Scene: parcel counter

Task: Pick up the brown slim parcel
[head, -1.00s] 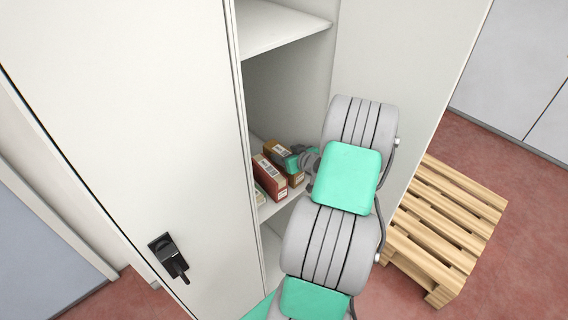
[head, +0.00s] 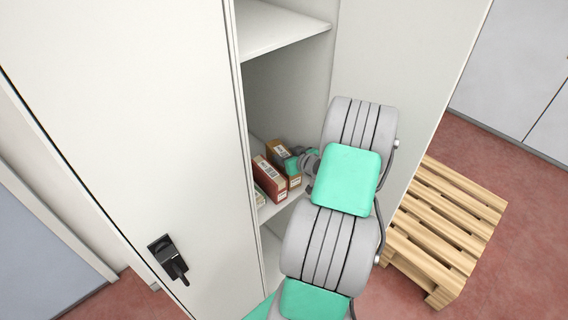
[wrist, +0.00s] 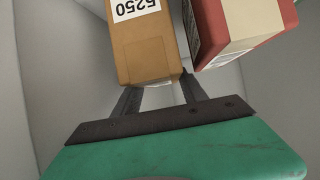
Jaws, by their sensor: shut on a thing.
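The brown slim parcel (wrist: 150,50) fills the top middle of the wrist view, with a white label reading 5250. My gripper (wrist: 160,92) is shut on its near end, one finger toward each side; the fingertips are partly hidden by the parcel. In the head view the brown parcel (head: 281,155) is inside the open cabinet on a shelf, partly covered by my gripper (head: 292,162) and arm. I cannot tell whether it is lifted off the shelf.
A red parcel (head: 268,179) stands close beside the brown one, also in the wrist view (wrist: 240,25). A pale item (head: 260,198) sits near it. An upper shelf (head: 280,28) is above. The cabinet's left door (head: 130,130) is near. A wooden pallet (head: 445,220) lies at right.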

